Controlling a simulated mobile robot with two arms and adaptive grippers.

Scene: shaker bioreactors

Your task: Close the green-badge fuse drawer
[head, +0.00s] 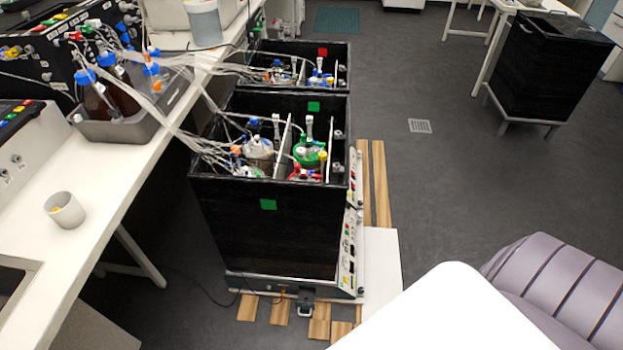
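The black shaker box with green badges (268,204) stands on the floor in the middle of the head view, open at the top with flasks and tubing inside. A second green badge (313,106) is on its far inner wall. At the lower front edge of its base, a small dark part with a pale handle-like end (305,308) juts out; it looks like the fuse drawer, pulled out, but it is too small to be sure. Neither of my grippers is in view.
A red-badge shaker box (322,52) stands just behind. A white bench (120,160) with a cup (64,209) and bottles runs along the left. Wooden strips (319,328) lie under the shaker. Grey floor (450,190) is clear on the right, before another black box (550,70).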

